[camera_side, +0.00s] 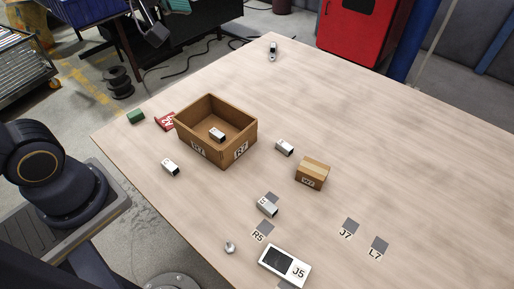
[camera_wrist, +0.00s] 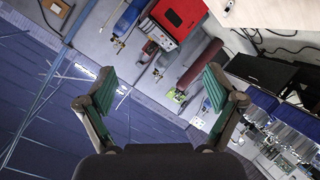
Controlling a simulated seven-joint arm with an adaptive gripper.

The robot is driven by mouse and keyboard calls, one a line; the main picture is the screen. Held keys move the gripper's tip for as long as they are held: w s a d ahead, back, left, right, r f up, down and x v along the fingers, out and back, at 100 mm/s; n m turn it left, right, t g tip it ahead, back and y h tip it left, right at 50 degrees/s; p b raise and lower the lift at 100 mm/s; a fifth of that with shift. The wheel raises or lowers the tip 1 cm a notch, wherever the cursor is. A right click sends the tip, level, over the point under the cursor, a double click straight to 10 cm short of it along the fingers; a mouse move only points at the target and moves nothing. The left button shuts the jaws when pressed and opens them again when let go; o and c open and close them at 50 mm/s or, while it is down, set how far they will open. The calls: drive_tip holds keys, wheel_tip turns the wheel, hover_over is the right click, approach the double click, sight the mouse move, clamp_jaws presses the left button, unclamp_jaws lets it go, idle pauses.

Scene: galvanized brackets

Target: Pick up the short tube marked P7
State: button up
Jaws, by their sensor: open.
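The brown box (camera_side: 240,133) is marked R7. A small carton (camera_side: 312,173), a J5 device (camera_side: 284,266), a round knob (camera_side: 230,247), a red item (camera_side: 166,121) and a green block (camera_side: 136,117) are on the table (camera_side: 400,150). Its right side is largely clear.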

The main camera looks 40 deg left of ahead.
drive_tip(key=w+d+f+n+t+h, duration=0.1)
drive_tip(key=w+d+f+n, duration=0.15)
drive_tip(key=w, duration=0.55)
drive_tip(key=n+t+h, duration=0.2)
drive_tip(key=n+h, duration=0.1)
drive_tip(key=n, duration=0.6)
hover_over(282, 148)
drive_tip(key=a+v, duration=0.1)
drive_tip(key=v, duration=0.3)
wheel_tip(282, 148, down, 13)
drive_tip(key=s+f+n+g+y, duration=0.1)
drive_tip(key=s+f+n, duration=0.2)
drive_tip(key=f, duration=0.7)
drive_tip(key=s+f+n+g+y, duration=0.1)
drive_tip(key=s+f+n, duration=0.3)
drive_tip(key=f+n, duration=0.3)
drive_tip(key=s+d+f+n+y, duration=0.1)
drive_tip(key=s+f+n, duration=0.2)
drive_tip(key=f, duration=1.2)
drive_tip(key=shift+s+f+n+g, duration=0.1)
drive_tip(key=shift+s+n+g, duration=0.3)
drive_tip(key=shift+n, duration=0.55)
drive_tip(key=shift+f, duration=0.35)
drive_tip(key=x, duration=1)
drive_tip(key=shift+w+a+f, duration=0.2)
drive_tip(key=shift+w+a, duration=0.1)
drive_tip(key=shift+w, duration=0.1)
drive_tip(key=x, duration=0.5)
drive_tip(key=shift+w+d, duration=0.15)
drive_tip(key=shift+w, duration=0.25)
